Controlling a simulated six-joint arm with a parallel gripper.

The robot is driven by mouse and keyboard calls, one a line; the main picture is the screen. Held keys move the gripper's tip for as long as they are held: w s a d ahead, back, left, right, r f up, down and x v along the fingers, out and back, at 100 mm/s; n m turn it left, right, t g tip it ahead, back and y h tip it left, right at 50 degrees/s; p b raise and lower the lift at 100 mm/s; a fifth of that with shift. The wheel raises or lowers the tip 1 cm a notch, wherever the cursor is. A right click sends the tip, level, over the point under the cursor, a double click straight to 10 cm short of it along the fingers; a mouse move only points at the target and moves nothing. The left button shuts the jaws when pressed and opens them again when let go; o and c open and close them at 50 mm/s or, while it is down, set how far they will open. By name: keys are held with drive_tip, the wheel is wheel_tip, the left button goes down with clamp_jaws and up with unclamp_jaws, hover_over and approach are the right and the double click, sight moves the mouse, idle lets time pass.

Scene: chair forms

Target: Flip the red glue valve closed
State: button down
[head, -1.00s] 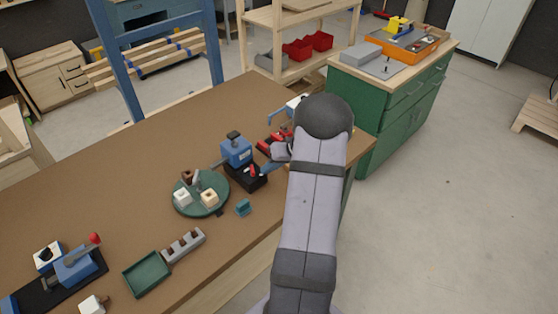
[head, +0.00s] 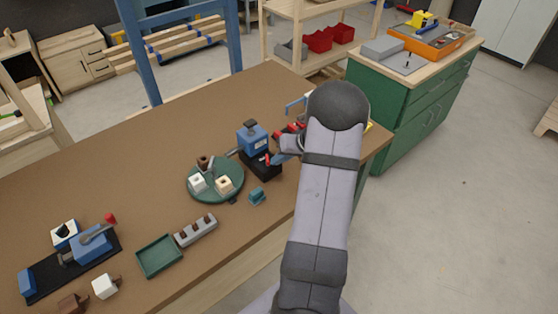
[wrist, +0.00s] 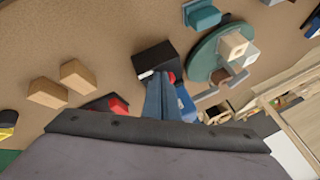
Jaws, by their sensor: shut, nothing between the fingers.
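The glue station is a blue block (head: 252,138) on a black base (head: 262,168), right of the round green turntable. Its small red valve (head: 267,158) shows on the near side of the station. My gripper (head: 279,160) is shut and empty, close beside the valve on its right. In the wrist view the closed blue fingers (wrist: 157,76) reach over the edge of the black base (wrist: 153,58). A bit of the red valve (wrist: 172,77) shows right beside the fingertips. The fingers hide part of it, and I cannot tell whether they touch it or how it is turned.
The green turntable (head: 205,196) with several small blocks stands left of the station. A teal block (head: 257,196) lies in front. Two wooden blocks (wrist: 62,84) and red parts (wrist: 108,104) lie near my gripper. Open table lies at the back left.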

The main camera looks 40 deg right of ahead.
sight(268, 165)
drive_tip(key=shift+a+f+m+h+b, duration=0.25)
drive_tip(key=shift+m+h+b, duration=0.35)
drive_tip(key=shift+b, duration=0.95)
drive_tip(key=m+b, duration=0.1)
drive_tip(key=b, duration=0.1)
drive_tip(key=shift+s+a+m+h+b, duration=0.1)
drive_tip(key=shift+a+m+h+b, duration=0.25)
drive_tip(key=shift+m+h+b, duration=0.05)
drive_tip(key=shift+a+m+h+b, duration=0.35)
drive_tip(key=shift+m+h+b, duration=0.25)
drive_tip(key=shift+m+b, duration=0.2)
drive_tip(key=shift+a+r+m+h+b, duration=0.1)
drive_tip(key=shift+a+m+h+b, duration=0.2)
drive_tip(key=shift+m, duration=0.3)
drive_tip(key=shift+a+r+m+h+b, duration=0.15)
drive_tip(key=shift+m+h, duration=0.25)
drive_tip(key=shift+m, duration=0.2)
drive_tip(key=shift+a, duration=0.1)
drive_tip(key=shift+a+b, duration=0.1)
drive_tip(key=shift+b, duration=0.25)
drive_tip(key=shift+w+d, duration=0.2)
drive_tip(key=shift+w+d+r, duration=0.2)
drive_tip(key=shift+w+d, duration=0.05)
drive_tip(key=shift+d, duration=0.35)
